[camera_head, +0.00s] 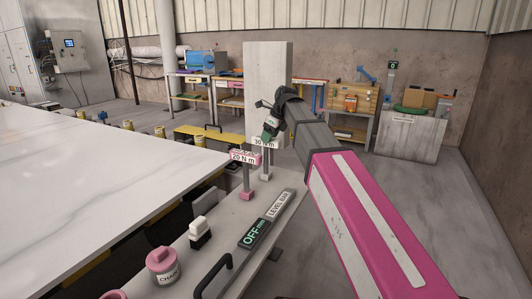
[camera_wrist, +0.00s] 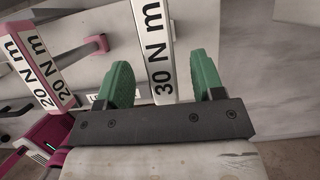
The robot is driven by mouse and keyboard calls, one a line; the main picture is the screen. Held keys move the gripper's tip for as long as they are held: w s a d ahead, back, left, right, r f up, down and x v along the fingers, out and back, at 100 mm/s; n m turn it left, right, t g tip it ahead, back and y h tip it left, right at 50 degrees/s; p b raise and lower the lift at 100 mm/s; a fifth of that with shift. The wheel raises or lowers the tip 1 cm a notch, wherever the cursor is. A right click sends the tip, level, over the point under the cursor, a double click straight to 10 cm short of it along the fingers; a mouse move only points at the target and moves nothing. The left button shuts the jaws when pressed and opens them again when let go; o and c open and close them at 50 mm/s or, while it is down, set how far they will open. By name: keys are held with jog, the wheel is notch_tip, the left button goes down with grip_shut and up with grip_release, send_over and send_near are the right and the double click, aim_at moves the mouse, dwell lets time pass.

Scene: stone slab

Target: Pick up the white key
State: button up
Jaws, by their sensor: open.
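The white key (camera_head: 264,142), marked "30 N m", stands upright near the far end of the grey ledge. It is partly hidden by my gripper in the head view. In the wrist view the white key (camera_wrist: 154,35) passes between the two green fingers of my gripper (camera_wrist: 163,68), with a gap visible on both sides. My gripper (camera_head: 271,125) is open and points down at the top of the key. The fingers look apart from the key, but depth is hard to judge.
A pink key (camera_head: 242,157) marked "20 N m" stands close to the left of the white one. A level bar (camera_head: 279,205), a dark OFF display (camera_head: 255,235), a black-and-white block (camera_head: 199,232) and a pink chalk pot (camera_head: 163,266) are nearer. The white slab (camera_head: 90,190) lies left.

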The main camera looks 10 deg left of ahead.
send_over(266, 159)
jog(key=w, duration=0.1)
notch_tip(266, 159, down, 4)
jog(key=shift+a+f, duration=0.1)
grip_shut()
jog(key=shift+r, duration=0.2)
